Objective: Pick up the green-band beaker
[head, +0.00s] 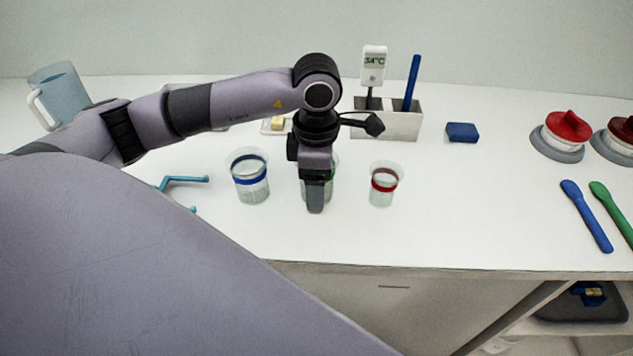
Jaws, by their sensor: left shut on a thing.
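The green-band beaker (333,175) stands on the white counter, mostly hidden behind my left gripper (315,208). Only slivers of its clear wall and a bit of green band show at the sides of the gripper. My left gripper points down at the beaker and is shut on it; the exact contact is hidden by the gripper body. I cannot see whether the beaker is lifted off the counter. My right gripper is not in view.
A blue-band beaker (250,180) stands close on the left, a red-band beaker (382,187) on the right. Behind are a grey holder (390,125) with a thermometer (373,65) and blue stick (411,82). Blue (588,218) and green (612,212) spatulas lie right.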

